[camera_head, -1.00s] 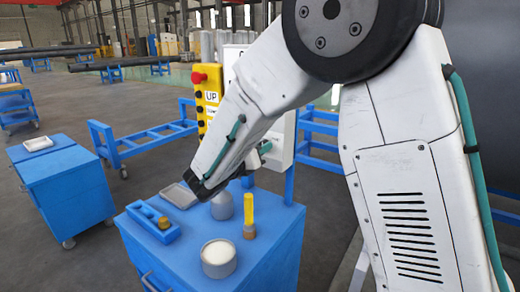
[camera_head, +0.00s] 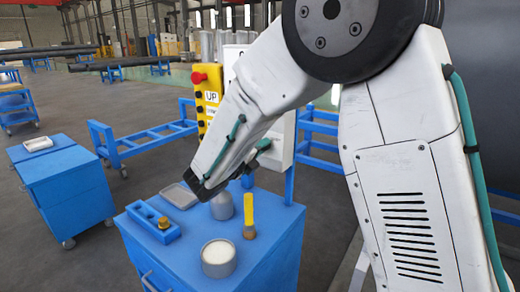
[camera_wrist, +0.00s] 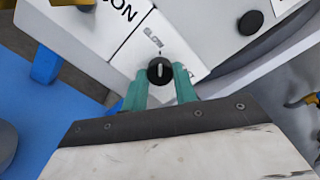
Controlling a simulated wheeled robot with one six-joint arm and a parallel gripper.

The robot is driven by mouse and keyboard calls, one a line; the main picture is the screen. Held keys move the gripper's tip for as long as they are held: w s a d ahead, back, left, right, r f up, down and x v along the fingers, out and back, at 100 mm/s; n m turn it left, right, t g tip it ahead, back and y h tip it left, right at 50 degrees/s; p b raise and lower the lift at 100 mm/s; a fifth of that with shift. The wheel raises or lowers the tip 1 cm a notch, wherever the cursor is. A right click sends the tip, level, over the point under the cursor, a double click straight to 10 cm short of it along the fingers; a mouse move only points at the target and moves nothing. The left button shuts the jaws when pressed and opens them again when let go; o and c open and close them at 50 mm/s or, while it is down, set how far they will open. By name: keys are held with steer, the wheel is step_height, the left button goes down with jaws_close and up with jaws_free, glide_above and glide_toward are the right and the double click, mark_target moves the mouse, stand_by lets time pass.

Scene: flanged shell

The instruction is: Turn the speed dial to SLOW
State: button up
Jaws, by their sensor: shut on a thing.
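The speed dial is a round black knob (camera_wrist: 160,71) with a white pointer line, on a white panel in the wrist view. Its pointer stands roughly upright in that picture, towards a small grey marking (camera_wrist: 153,38) that I cannot read clearly. My gripper (camera_wrist: 161,78) has its two teal fingers on either side of the knob, shut on it. In the head view my gripper (camera_head: 263,147) is mostly hidden behind my arm, in front of the white panel (camera_head: 284,140); the dial is hidden there.
A second black knob (camera_wrist: 250,22) sits to the right on the panel. A yellow button box (camera_head: 207,95) with a red button is beside the panel. Below, a blue cart (camera_head: 265,230) carries a cup (camera_head: 218,258), a yellow-handled brush (camera_head: 249,215) and a grey tray (camera_head: 178,196).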

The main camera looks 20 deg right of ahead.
stand_by(0.5)
steer(key=o, duration=1)
steer(key=shift+a, duration=0.1)
steer(key=v, duration=0.7)
steer(key=shift+s+a, duration=0.2)
steer(key=shift+a, duration=0.05)
